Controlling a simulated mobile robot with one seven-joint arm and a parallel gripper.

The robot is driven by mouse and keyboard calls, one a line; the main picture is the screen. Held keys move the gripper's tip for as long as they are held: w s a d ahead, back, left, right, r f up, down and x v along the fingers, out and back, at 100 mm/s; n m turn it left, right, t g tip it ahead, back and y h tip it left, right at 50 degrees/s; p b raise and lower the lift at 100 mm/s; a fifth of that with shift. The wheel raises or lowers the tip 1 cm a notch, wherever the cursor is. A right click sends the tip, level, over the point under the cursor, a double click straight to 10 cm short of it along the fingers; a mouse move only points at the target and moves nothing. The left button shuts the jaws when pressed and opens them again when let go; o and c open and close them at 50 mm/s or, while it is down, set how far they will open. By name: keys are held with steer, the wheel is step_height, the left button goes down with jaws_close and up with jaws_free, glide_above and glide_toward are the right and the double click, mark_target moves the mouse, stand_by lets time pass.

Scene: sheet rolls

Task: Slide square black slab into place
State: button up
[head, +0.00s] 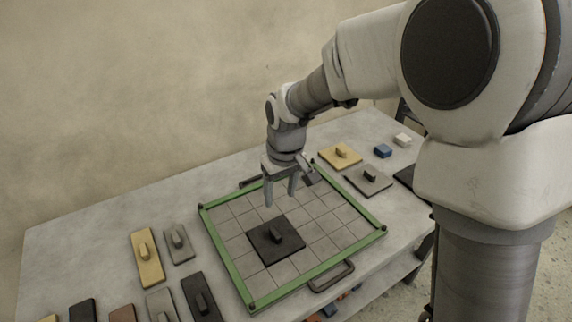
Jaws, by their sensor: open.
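The square black slab (267,244) lies flat on the gridded grey board, left of and nearer than the board's middle. It has a dark upright knob (277,236) on top. The board has a green raised frame (234,276) around its grid of square cells. My gripper (280,200) points down above the board, beyond the slab and a little above it in the picture. Its two fingers are apart with nothing between them. Whether the slab's edges line up exactly with the grid lines is too small to tell.
Left of the board lie several knobbed slabs, including a tan one (147,269) and a long black one (200,306). Right of it are a yellow slab (340,158), a grey slab (360,183), a blue block (382,151) and a white block (402,140). A dark handle (332,279) sticks out at the front.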

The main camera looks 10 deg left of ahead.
mark_target(275, 232)
steer(key=f, duration=0.5)
steer(key=w+a+f, duration=0.1)
steer(key=f, duration=0.5)
steer(key=w+f+b, duration=0.1)
steer(key=f, duration=0.5)
steer(key=shift+a+f, duration=0.2)
steer(key=shift+a, duration=0.2)
steer(key=shift+c, duration=0.3)
jaws_close()
stand_by(0.4)
